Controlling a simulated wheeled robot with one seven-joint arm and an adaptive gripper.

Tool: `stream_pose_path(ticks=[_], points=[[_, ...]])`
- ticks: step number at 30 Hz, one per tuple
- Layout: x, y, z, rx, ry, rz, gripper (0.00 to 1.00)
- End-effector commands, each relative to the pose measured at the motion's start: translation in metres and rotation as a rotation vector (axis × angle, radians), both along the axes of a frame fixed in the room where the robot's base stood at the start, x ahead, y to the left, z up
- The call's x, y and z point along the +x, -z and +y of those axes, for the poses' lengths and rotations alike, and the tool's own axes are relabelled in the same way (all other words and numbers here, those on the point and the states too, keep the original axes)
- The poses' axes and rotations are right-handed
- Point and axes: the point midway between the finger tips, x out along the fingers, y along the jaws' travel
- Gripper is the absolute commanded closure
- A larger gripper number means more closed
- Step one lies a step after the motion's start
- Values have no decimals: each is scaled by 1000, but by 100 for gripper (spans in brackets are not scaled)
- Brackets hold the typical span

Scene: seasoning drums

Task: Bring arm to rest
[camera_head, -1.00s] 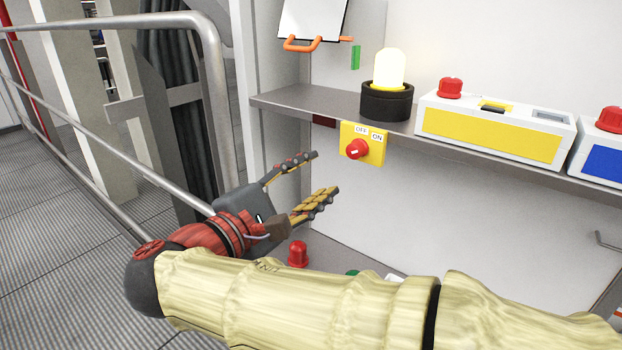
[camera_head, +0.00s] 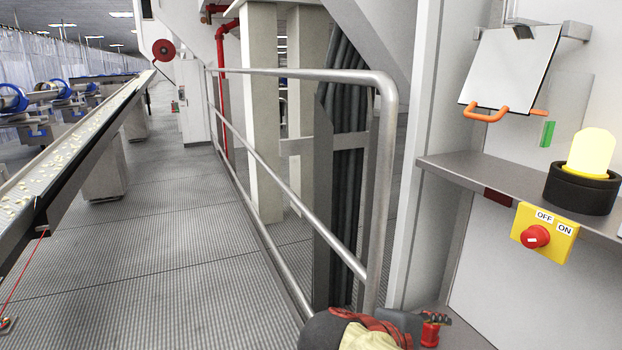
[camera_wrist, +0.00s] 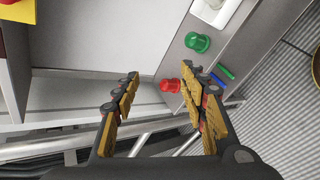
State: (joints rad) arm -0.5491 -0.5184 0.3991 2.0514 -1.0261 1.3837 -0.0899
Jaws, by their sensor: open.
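My gripper (camera_wrist: 161,72) is open in the wrist view, its two yellow-padded fingers spread with nothing held between them. A red dome-shaped button or lamp (camera_wrist: 170,85) shows beyond the fingers, close to the right fingertip in the picture; I see no clear contact. In the head view only part of my wrist and the gripper's dark body (camera_head: 400,322) shows at the bottom edge, by the end of the railing. The fingers cannot be made out there. The red dome (camera_head: 431,331) also shows just right of it.
A metal railing (camera_head: 383,95) stands left of the shelf (camera_head: 465,172). The shelf carries a lit yellow lamp (camera_head: 590,155), with a yellow OFF/ON switch box (camera_head: 558,238) below. A green dome (camera_wrist: 197,42) sits near the red one. The grated walkway (camera_head: 180,260) is clear; a conveyor (camera_head: 85,150) runs left.

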Motion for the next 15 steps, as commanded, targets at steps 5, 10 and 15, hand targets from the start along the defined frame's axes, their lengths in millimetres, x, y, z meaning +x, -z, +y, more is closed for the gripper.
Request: stream_pose_path(ticks=[5, 10, 15], points=[[-49, 74, 25, 441, 108, 29, 57], [-84, 103, 57, 842, 275, -40, 57], [-101, 102, 71, 1143, 451, -176, 57]])
